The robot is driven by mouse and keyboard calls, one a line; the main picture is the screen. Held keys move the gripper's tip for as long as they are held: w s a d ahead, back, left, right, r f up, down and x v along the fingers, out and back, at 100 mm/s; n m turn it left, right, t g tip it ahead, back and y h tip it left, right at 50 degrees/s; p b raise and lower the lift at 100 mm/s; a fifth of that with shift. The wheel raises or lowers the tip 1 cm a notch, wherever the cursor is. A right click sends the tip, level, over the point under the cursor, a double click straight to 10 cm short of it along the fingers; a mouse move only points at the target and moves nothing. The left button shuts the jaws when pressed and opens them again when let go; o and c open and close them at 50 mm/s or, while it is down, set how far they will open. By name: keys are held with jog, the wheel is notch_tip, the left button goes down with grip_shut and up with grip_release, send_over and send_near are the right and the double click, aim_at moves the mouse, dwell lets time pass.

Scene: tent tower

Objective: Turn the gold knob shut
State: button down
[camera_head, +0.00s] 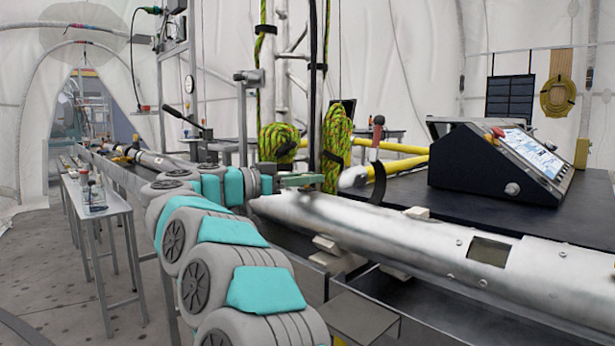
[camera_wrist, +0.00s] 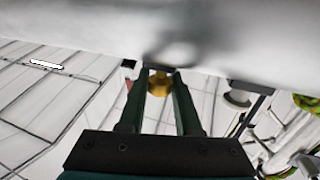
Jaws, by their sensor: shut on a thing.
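The gold knob (camera_wrist: 158,84) shows in the wrist view between the two dark green fingers of my gripper (camera_wrist: 160,76). The fingers are closed on it near their tips. The knob sits just below a large smooth grey-white surface (camera_wrist: 90,30) that fills the top of the view, with a soft shadow over the fingertips. The knob is hidden in that view.
The silver tube rests on pale blocks (camera_head: 338,252) over a metal trough. A dark control console (camera_head: 500,165) stands on the black table (camera_head: 400,185) at right. Coiled green ropes (camera_head: 337,145) hang behind my gripper. A narrow side table (camera_head: 100,205) stands at left, with open floor around it.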

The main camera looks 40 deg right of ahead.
jog(key=shift+m+g+y, duration=0.3)
jog(key=shift+m+g, duration=0.5)
jog(key=shift+g, duration=0.4)
jog(key=shift+m+g+y, duration=0.7)
jog(key=shift+m+g, duration=0.4)
jog(key=shift+g, duration=0.5)
jog(key=c, duration=0.6)
grip_release()
